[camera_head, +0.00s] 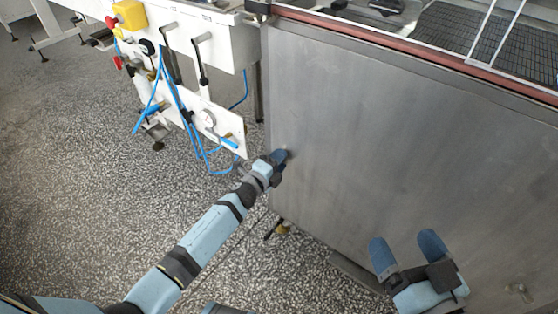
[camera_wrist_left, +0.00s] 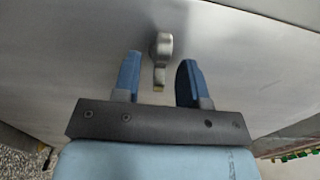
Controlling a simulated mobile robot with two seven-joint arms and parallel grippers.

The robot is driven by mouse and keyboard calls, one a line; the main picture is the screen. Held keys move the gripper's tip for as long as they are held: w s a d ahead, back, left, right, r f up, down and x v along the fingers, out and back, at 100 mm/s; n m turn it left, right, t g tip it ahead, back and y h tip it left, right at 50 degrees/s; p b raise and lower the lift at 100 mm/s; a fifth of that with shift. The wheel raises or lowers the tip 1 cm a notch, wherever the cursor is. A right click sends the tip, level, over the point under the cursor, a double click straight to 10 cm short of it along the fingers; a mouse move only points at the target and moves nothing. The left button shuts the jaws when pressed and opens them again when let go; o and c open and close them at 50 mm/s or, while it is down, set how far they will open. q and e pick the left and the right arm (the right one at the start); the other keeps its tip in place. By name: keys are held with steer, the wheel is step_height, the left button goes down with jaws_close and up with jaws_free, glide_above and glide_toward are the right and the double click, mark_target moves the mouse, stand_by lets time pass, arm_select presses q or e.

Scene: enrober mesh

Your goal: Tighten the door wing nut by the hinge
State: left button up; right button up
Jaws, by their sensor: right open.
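A steel door panel (camera_head: 400,140) fills the right of the head view. A metallic wing nut (camera_wrist_left: 161,46) sticks out of the door in the left wrist view, with a round head and a narrow wing pointing down. My left gripper (camera_head: 280,158) is at the door's left side. In the left wrist view its two blue fingers (camera_wrist_left: 160,75) are apart, one on each side of the wing's lower end, with visible gaps. In the head view the gripper largely hides the nut. My right gripper (camera_head: 408,246) is open and empty in front of the lower door.
A second small fitting (camera_head: 520,291) is on the door at the lower right. A white machine panel (camera_head: 205,50) with handles, a gauge and blue hoses (camera_head: 180,105) stands left of the door. The speckled floor (camera_head: 80,170) is open at left.

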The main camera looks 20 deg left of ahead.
arm_select(q)
steer(key=shift+s, duration=0.1)
steer(key=p+v, duration=0.3)
steer(key=v, duration=1)
steer(key=shift+s, duration=0.35)
arm_select(e)
steer(key=r, duration=0.1)
steer(key=r+t, duration=0.1)
steer(key=r, duration=0.1)
steer(key=r+t, duration=0.1)
steer(key=shift+s+d+r, duration=0.1)
steer(key=shift+d+r, duration=0.15)
steer(key=shift+r, duration=0.1)
arm_select(q)
steer(key=shift+o, duration=0.4)
steer(key=shift+a, duration=0.1)
